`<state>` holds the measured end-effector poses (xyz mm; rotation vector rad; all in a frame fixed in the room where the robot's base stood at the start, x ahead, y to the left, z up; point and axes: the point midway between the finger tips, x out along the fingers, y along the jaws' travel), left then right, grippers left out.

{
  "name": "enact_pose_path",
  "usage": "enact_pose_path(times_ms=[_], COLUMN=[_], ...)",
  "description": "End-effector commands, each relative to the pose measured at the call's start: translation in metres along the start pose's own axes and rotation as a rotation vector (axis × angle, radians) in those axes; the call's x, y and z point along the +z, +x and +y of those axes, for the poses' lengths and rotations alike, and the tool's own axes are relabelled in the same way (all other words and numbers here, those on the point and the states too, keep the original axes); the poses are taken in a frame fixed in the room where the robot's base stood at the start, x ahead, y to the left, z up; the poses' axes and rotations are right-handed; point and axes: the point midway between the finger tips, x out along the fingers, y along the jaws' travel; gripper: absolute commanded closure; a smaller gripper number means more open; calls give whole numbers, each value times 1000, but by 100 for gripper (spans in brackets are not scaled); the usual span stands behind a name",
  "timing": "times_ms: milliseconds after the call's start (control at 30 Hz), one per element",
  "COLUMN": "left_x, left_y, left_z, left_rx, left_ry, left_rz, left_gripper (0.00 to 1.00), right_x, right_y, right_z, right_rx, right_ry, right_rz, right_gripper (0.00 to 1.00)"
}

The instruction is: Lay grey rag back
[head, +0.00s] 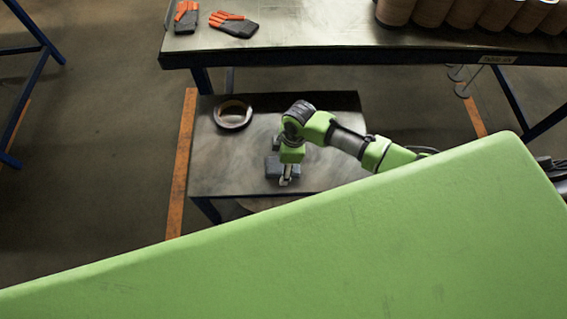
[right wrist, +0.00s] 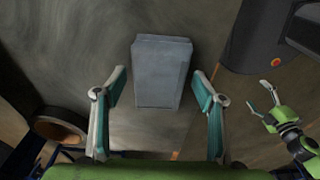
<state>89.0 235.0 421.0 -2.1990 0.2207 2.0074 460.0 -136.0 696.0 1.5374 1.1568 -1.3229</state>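The grey rag (right wrist: 162,72) looks like a flat folded block and lies on the low table. In the right wrist view it lies between and just beyond my right gripper's fingers (right wrist: 160,88), which are spread wide with a gap on both sides. In the head view the right gripper (head: 286,181) points down at the grey rag (head: 273,166), whose middle it partly hides. My left gripper (right wrist: 259,98) shows small at the right of the right wrist view, its fingers apart and empty; it is out of the head view.
A higher workbench (head: 330,48) behind holds orange-and-grey gloves (head: 234,24) and a row of brown cylinders (head: 432,12). The low table's left front is clear.

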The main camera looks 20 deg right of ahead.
Motion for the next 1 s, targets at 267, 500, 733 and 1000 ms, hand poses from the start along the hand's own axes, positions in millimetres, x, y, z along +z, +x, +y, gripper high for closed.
enact_pose_path(times_ms=[267,500,733,1000], left_x=[0,0,0,0], left_y=[0,-2,-2,-1], left_z=[0,0,0,0], left_rx=[0,0,0,0], left_ry=[0,0,0,0], left_rz=[0,0,0,1], left_gripper=[18,18,18,18], right_x=[0,-1,-1,-1], right_y=[-1,-22,-71,-114], right_z=[0,1,1,1], right_rx=[0,2,3,1], right_ry=[0,-1,-3,0], right_rz=[0,3,2,2], right_gripper=[35,35,35,35])
